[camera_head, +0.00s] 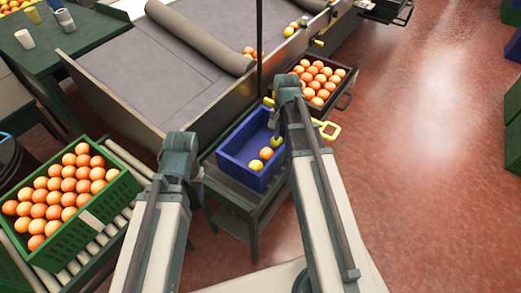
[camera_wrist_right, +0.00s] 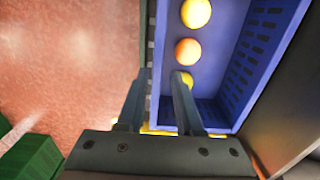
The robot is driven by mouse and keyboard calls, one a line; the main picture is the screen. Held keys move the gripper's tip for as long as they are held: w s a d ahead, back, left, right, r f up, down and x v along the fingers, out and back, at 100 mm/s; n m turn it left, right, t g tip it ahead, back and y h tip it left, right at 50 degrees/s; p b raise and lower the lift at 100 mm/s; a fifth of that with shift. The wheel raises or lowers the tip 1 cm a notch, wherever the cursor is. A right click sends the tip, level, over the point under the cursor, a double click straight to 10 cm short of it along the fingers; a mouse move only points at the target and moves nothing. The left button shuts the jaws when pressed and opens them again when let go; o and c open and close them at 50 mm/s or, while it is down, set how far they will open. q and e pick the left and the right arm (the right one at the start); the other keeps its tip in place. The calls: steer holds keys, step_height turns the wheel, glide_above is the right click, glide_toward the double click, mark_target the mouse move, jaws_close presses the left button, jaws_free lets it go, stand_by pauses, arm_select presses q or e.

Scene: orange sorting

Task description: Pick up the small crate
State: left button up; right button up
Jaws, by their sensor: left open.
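The small blue crate (camera_head: 233,150) stands on a low stand between my two arms. Two yellow fruits and one orange (camera_head: 266,154) lie in it, in a row. In the right wrist view the crate's wall (camera_wrist_right: 153,60) runs up the middle. My right gripper (camera_wrist_right: 160,75) is open: one finger shows outside this wall, the other on the inner side near a yellow fruit. Contact cannot be told. My left gripper (camera_head: 197,185) is open and empty, left of the crate.
A yellow handle (camera_head: 328,130) shows right of my right arm. A green crate of oranges (camera_head: 107,207) sits on rollers at left. A dark crate of oranges (camera_head: 343,97) is beyond my right arm. The grey sorting table (camera_head: 150,75) stands behind.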

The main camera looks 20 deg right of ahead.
mark_target(281, 147)
steer(key=shift+f+b, duration=4.35)
steer(key=shift+f, duration=0.05)
step_height(281, 147, down, 5)
steer(key=b, duration=0.5)
steer(key=shift+s+d+f, duration=0.1)
steer(key=shift+s, duration=0.05)
jaws_close()
